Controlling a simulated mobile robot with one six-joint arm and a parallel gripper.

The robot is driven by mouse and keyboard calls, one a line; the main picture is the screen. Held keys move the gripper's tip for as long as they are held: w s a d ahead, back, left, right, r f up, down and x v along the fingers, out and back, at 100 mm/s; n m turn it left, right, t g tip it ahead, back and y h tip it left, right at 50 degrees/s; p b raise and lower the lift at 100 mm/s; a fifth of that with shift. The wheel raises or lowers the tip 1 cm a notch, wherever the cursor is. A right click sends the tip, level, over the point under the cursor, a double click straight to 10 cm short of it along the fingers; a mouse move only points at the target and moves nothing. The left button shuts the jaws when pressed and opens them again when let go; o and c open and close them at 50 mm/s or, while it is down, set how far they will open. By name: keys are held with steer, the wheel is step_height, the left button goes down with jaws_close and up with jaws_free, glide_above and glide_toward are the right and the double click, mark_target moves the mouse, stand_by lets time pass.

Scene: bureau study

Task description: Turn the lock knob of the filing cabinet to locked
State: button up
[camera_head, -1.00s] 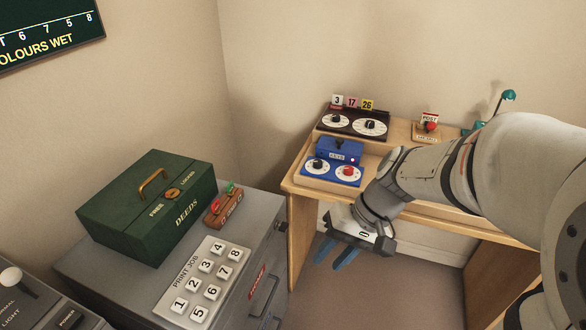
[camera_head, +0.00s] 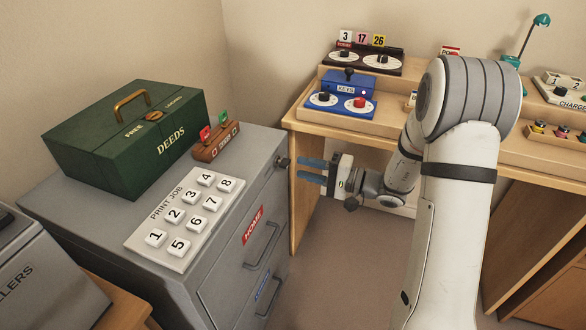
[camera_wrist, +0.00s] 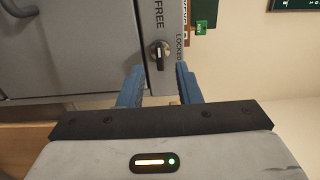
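The grey filing cabinet (camera_head: 160,257) stands at the left in the head view, with its drawer front facing right. Its dark lock knob (camera_head: 282,161) sticks out near the top of that front. In the wrist view the knob (camera_wrist: 159,55) lies beside the words FREE and LOCKED; its bar lines up roughly with FREE, though it is small. My gripper (camera_head: 312,170) points left at the knob, a short way off. Its blue fingers are apart and empty; in the wrist view the gripper (camera_wrist: 160,88) has the knob just beyond and between its fingertips.
On the cabinet top are a green DEEDS box (camera_head: 125,137) with its own knob, a PRINT JOB keypad (camera_head: 150,240) and a small wooden flag block (camera_head: 216,142). A desk (camera_head: 308,118) with a blue KEYS box (camera_head: 343,103) stands behind my gripper. Drawer handles (camera_head: 262,245) protrude below the knob.

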mark_target(282, 162)
steer(key=shift+x, duration=2.3)
steer(key=shift+c, duration=0.3)
jaws_close()
